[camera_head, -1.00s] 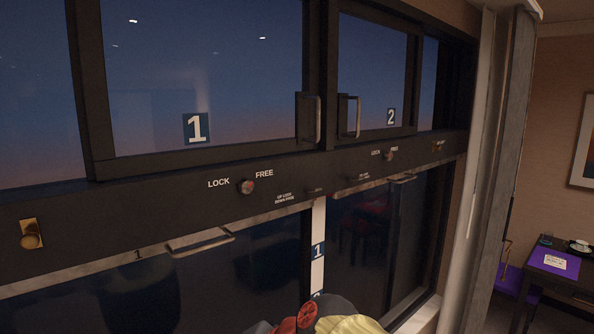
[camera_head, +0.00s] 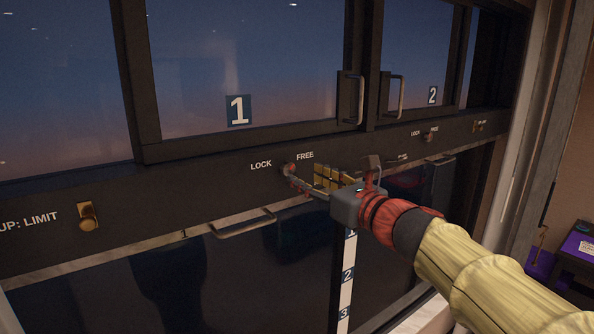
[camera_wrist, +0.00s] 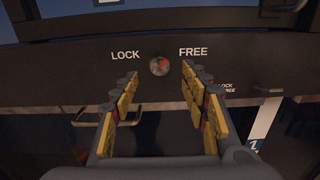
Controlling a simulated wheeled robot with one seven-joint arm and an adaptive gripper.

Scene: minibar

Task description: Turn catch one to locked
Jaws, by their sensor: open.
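Catch one is a small round knob (camera_wrist: 159,66) with a red pointer mark, set on the dark rail between the words LOCK and FREE. In the wrist view its red mark leans up and right, toward FREE. In the head view the knob (camera_head: 288,169) shows just beyond my fingers. My gripper (camera_wrist: 157,80) is open, with its yellow-padded fingers on either side of the knob's line. I cannot tell whether the fingertips reach around the knob; nothing is held. In the head view my gripper (camera_head: 305,182) comes in from the lower right.
Sliding panel 1 (camera_head: 238,110) and panel 2 (camera_head: 432,95) stand above the rail. A second LOCK/FREE knob (camera_head: 427,138) is farther right. A bar handle (camera_head: 245,222) juts below the rail. A brass latch (camera_head: 88,216) is at left.

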